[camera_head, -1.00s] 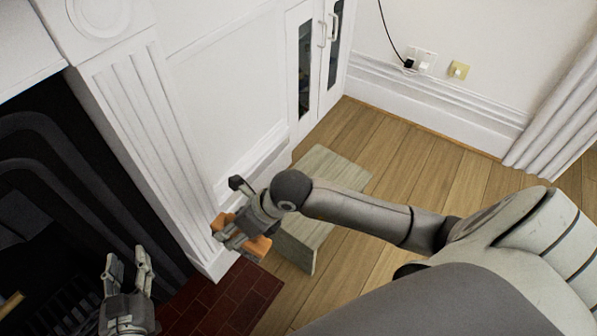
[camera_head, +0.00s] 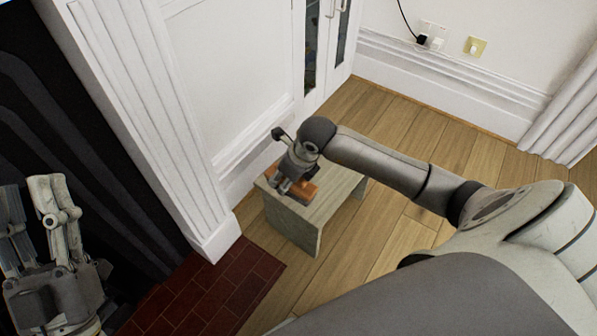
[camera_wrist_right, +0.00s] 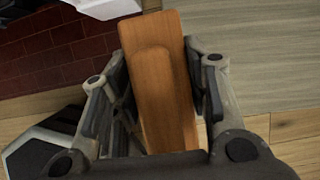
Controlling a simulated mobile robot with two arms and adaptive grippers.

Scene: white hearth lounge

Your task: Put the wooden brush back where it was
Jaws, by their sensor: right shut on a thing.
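The wooden brush (camera_head: 307,194) is an orange-brown block with a raised, rounded piece. My right gripper (camera_head: 286,184) is shut on it. In the right wrist view, the brush (camera_wrist_right: 166,50) lies lengthwise between the two fingers (camera_wrist_right: 160,95). The brush is over the left end of a small grey-green wooden stool (camera_head: 335,195). I cannot tell whether it touches the stool top. The hand hides part of the brush. My left gripper (camera_head: 38,205) is at the lower left, empty, with its fingers apart in front of the dark fireplace.
The white fireplace surround (camera_head: 205,220) stands close to the stool's left. A red brick hearth (camera_head: 215,295) lies below it. A white cabinet (camera_head: 318,65) with glass doors stands behind. Wooden floor (camera_head: 385,235) is clear to the stool's right. The stool top also shows in the wrist view (camera_wrist_right: 260,60).

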